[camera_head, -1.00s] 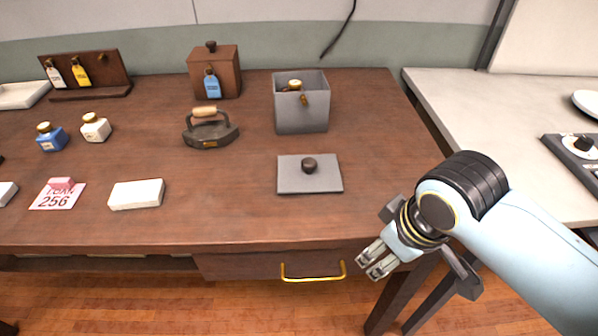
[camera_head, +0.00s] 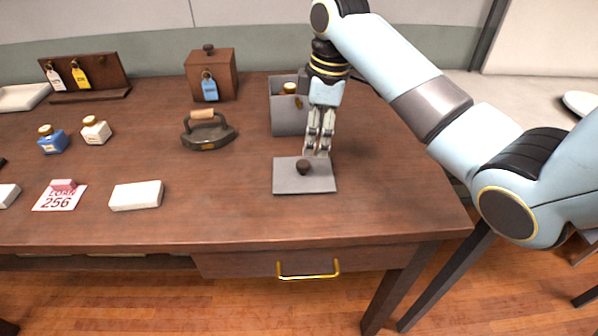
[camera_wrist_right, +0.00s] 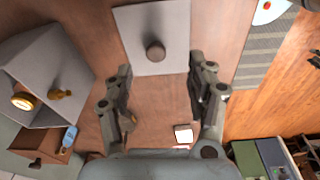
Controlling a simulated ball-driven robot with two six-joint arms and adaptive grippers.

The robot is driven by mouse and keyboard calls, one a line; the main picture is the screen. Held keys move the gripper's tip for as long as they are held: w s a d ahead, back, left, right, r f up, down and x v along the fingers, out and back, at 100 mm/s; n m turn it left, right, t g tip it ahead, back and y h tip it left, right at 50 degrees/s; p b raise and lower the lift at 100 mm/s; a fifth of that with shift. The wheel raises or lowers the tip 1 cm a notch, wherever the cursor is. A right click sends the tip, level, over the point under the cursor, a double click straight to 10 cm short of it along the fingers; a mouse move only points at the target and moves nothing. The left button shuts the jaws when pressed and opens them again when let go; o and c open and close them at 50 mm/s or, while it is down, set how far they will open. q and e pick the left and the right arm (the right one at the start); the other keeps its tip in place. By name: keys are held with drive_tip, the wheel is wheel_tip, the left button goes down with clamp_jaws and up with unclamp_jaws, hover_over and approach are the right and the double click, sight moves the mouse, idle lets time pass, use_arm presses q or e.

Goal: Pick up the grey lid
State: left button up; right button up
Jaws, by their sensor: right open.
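The grey lid (camera_head: 290,184) is a flat square plate with a dark round knob (camera_head: 303,167). It lies flat on the wooden table, in front of the grey box. In the right wrist view the lid (camera_wrist_right: 175,25) is at the top centre, with its knob (camera_wrist_right: 155,51) beyond the fingers. My right gripper (camera_head: 317,153) points down, open and empty, above the lid's back edge in the head view. In the right wrist view my right gripper (camera_wrist_right: 160,80) shows its fingers spread apart with nothing between them. My left gripper is not in view.
The open grey box (camera_head: 287,118) stands just behind the lid, close to my right gripper, with a gold-topped item inside. A dark iron (camera_head: 208,135) and a white block (camera_head: 136,195) lie to the left. The tabletop left of the lid is clear.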

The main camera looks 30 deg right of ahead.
drive_tip(key=w+r, duration=0.1)
drive_tip(key=r, duration=0.1)
drive_tip(key=n, duration=0.1)
hover_over(304, 163)
drive_tip(key=f, duration=0.3)
drive_tip(key=d+f, duration=0.1)
drive_tip(key=f, duration=0.1)
drive_tip(key=shift+f, duration=0.2)
drive_tip(key=shift+a+f, duration=0.2)
drive_tip(key=shift+f, duration=0.7)
drive_tip(key=shift+a+f, duration=0.15)
drive_tip(key=shift+f, duration=0.75)
drive_tip(key=shift+a+f, duration=0.2)
drive_tip(key=shift+f, duration=0.7)
clamp_jaws()
